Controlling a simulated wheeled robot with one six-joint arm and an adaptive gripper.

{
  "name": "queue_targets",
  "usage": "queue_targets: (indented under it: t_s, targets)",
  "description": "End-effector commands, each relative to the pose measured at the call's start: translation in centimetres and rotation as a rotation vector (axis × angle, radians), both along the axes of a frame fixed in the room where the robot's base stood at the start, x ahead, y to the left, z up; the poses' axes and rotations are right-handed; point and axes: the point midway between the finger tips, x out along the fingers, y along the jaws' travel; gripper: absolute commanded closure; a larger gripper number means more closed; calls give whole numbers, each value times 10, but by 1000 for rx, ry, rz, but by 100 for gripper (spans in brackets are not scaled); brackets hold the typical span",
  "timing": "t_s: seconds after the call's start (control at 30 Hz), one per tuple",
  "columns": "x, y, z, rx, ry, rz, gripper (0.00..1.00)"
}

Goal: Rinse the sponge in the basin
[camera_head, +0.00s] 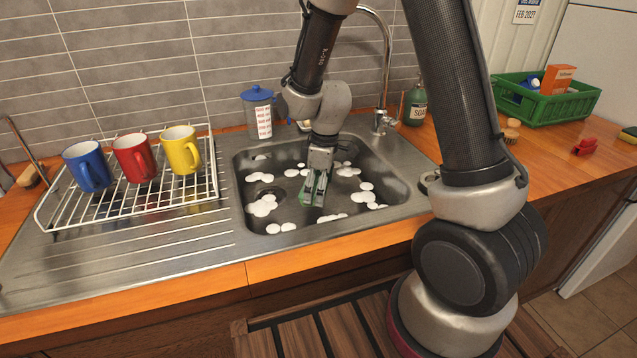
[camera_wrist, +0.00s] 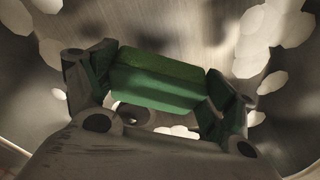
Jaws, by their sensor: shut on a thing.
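My gripper (camera_head: 314,190) reaches down into the steel basin (camera_head: 240,191), near its middle. It is shut on a green sponge (camera_wrist: 158,80), which lies between the two fingers in the wrist view. In the head view the sponge is mostly hidden by the fingers. White foam patches (camera_head: 263,206) are scattered about the basin around the gripper. I cannot tell whether the sponge touches the basin floor.
A wire rack (camera_head: 195,198) with a blue mug (camera_head: 87,166), red mug (camera_head: 134,158) and yellow mug (camera_head: 180,150) stands left of the basin. The tap (camera_head: 387,70) rises behind it. A lidded jar (camera_head: 257,112), soap bottle (camera_head: 415,104) and green crate (camera_head: 550,107) stand at the back.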

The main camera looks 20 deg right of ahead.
Motion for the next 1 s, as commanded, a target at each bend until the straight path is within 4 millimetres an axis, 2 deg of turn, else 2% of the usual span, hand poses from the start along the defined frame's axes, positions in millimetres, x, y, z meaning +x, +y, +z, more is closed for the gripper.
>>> queue_targets:
  t_s: [0.57,1.0]
  targets:
    - [0,0,2,0,-1,0,51]
    - [1,0,39,1,-2,0,51]
